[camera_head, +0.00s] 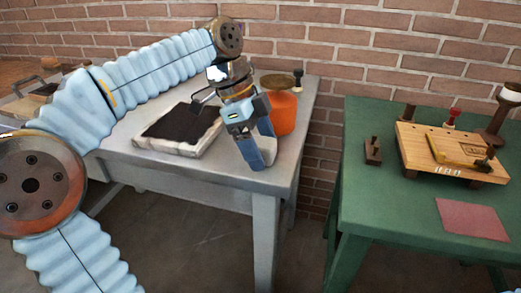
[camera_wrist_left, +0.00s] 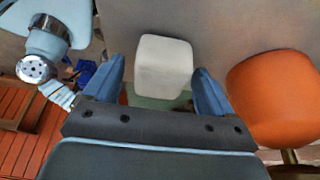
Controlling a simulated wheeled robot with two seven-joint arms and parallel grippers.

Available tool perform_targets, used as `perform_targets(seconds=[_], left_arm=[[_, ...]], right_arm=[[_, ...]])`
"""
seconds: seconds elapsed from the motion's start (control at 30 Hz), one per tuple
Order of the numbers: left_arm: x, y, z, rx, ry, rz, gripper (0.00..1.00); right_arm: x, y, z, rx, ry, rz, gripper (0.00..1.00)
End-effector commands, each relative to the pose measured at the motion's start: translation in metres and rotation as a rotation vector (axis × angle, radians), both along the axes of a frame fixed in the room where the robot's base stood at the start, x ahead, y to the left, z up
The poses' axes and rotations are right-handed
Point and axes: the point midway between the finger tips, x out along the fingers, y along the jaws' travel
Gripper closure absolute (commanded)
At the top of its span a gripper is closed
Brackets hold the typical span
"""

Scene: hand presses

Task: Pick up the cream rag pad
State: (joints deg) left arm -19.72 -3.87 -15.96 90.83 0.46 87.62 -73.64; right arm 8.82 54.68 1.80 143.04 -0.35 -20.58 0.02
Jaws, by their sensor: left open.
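The cream rag pad (camera_wrist_left: 165,66) is a small pale block with rounded edges. In the left wrist view it sits between the two blue fingers of my left gripper (camera_wrist_left: 160,78), with a gap visible on each side. In the head view my left gripper (camera_head: 258,153) points down over the right end of the grey table (camera_head: 225,168), its fingers open. My right gripper is not in view.
An orange container (camera_head: 284,112) stands close behind my left gripper; it also shows in the wrist view (camera_wrist_left: 274,98). A pale-framed tray with a dark surface (camera_head: 178,131) lies left of the gripper. A green table (camera_head: 385,208) with a wooden press (camera_head: 455,148) stands right, across a gap.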

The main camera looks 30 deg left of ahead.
Motion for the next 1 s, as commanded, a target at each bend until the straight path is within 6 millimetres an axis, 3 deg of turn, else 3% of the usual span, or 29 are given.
perform_targets(seconds=[0.03,0.4,0.77,0.9,1.0], left_arm=[[0.000,0.000,0.000,0.000,0.000,0.000,0.16],[0.000,0.000,0.000,0.000,0.000,0.000,0.70],[0.000,0.000,0.008,0.000,0.000,0.000,0.71],[0.001,0.000,0.032,0.000,-0.004,-0.001,0.71],[-0.017,0.006,0.054,-0.002,-0.006,0.001,0.71]], right_arm=[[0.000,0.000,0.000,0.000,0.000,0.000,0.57],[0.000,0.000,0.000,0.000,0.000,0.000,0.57],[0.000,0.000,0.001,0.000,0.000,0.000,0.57],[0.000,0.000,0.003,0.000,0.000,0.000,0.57],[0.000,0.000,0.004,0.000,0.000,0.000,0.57]])
